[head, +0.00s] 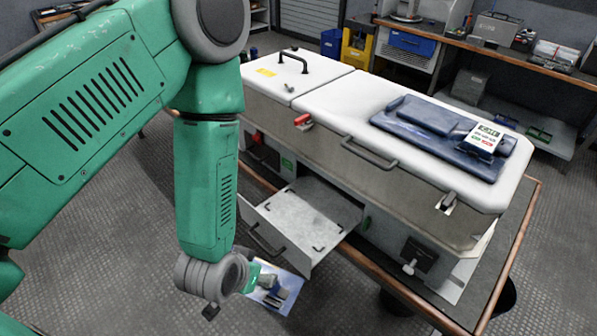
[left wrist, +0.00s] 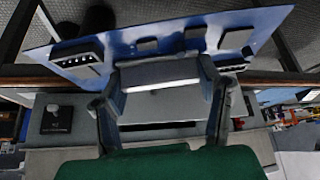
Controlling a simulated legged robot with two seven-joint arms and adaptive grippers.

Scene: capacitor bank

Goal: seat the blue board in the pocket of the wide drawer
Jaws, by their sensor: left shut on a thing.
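The blue board (head: 290,283) hangs in front of the cabinet, low and just below the open wide drawer (head: 305,204). It carries several dark blocks; its near part is hidden by my left gripper (head: 257,277). In the left wrist view the board (left wrist: 172,33) spans the top, and my left gripper's fingers (left wrist: 165,82) are shut on it around a grey block. The drawer is pulled out, with a pale flat floor. Dark corner marks on that floor outline the pocket, which looks empty. The board is outside the drawer, left of and below its front. My right gripper is not in view.
The long white cabinet (head: 345,95) stands on a wood-edged table (head: 528,215). A blue cloth-like pad (head: 425,140) with a meter (head: 485,137) lies on its lid. Lid handles and a red latch (head: 302,119) stick out above the drawer. Floor is clear at left.

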